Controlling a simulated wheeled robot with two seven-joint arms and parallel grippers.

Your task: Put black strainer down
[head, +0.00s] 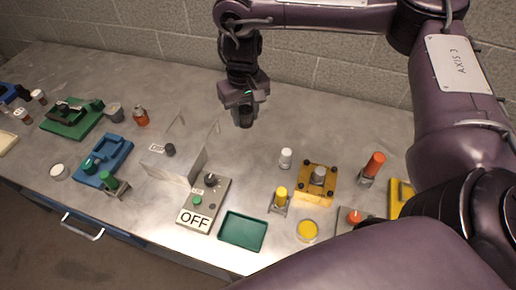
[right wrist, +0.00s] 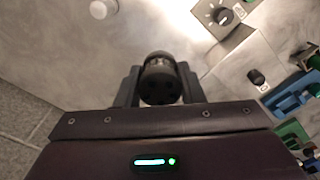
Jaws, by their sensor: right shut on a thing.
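The black strainer (head: 244,119) is a small dark cylinder hanging below my right gripper (head: 243,106) in the head view. My right gripper is shut on it and holds it over the back middle of the metal worktop, with the fingers pointing down. In the right wrist view the strainer (right wrist: 161,78) sits between the two dark fingers, its perforated round end showing. I cannot tell the exact gap between the strainer and the worktop. My left gripper is not in view.
A green tray (head: 243,231), a grey OFF box (head: 203,204) and a yellow block (head: 316,184) are nearer the front. The worktop (head: 335,118) right of the strainer is bare.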

